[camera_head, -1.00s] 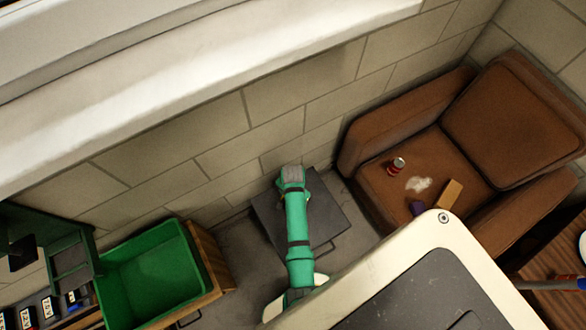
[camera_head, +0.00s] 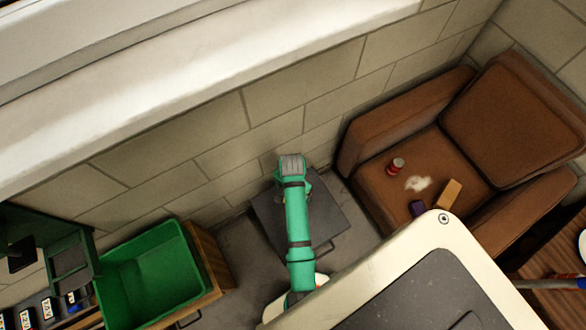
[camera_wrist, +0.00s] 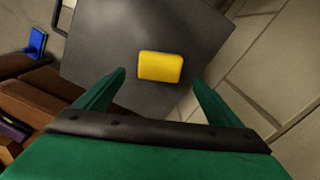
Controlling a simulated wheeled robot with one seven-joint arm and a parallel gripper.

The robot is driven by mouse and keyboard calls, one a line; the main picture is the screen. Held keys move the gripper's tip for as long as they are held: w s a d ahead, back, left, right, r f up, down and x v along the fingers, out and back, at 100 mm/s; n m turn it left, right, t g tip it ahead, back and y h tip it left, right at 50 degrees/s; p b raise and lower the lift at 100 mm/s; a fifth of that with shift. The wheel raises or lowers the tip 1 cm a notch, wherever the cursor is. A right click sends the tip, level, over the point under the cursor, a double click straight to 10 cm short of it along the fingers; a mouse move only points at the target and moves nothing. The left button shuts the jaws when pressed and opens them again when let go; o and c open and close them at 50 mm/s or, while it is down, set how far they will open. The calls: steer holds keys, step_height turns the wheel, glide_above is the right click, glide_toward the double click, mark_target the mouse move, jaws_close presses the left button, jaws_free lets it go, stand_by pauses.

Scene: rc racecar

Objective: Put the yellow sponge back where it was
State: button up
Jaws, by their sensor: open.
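The yellow sponge (camera_wrist: 161,66) lies on a dark grey square surface (camera_wrist: 105,40) in the wrist view. My gripper (camera_wrist: 159,78) is open, its two green fingers apart, one toward each side of the sponge. No contact shows, and I cannot tell its height above the sponge. In the head view the dark square (camera_head: 335,222) sits on the floor by the wall, under my green arm. The arm hides the sponge and most of my gripper there.
A brown armchair (camera_head: 510,110) stands right of the square, with a red can (camera_head: 395,166), a white patch (camera_head: 417,183), a tan block (camera_head: 449,194) and a dark purple item (camera_head: 417,209) on its seat. A green bin (camera_head: 150,275) stands left. A brick wall (camera_head: 225,130) runs behind.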

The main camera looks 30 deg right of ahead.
steer(key=shift+s+r, duration=0.1)
steer(key=shift+r, duration=1.8)
steer(key=s+f+n, duration=0.1)
steer(key=s+f+n+t+h, duration=0.1)
steer(key=s, duration=0.1)
steer(key=shift+a+f+t+h, duration=0.1)
steer(key=shift+t+h, duration=0.2)
steer(key=s+a+r+n+t, duration=0.4)
steer(key=s+a+r, duration=0.1)
steer(key=r, duration=0.4)
steer(key=s+a+r+n+t+y, duration=0.1)
steer(key=s+a+r+n+t, duration=0.3)
steer(key=a+r, duration=0.4)
steer(key=s+a+r+n+t, duration=0.4)
steer(key=s+a+r+t, duration=0.1)
steer(key=r, duration=0.7)
steer(key=shift+s+a+t+y, duration=0.3)
steer(key=shift+s+a+t, duration=0.1)
steer(key=shift+s+a, duration=0.4)
steer(key=shift+w, duration=0.1)
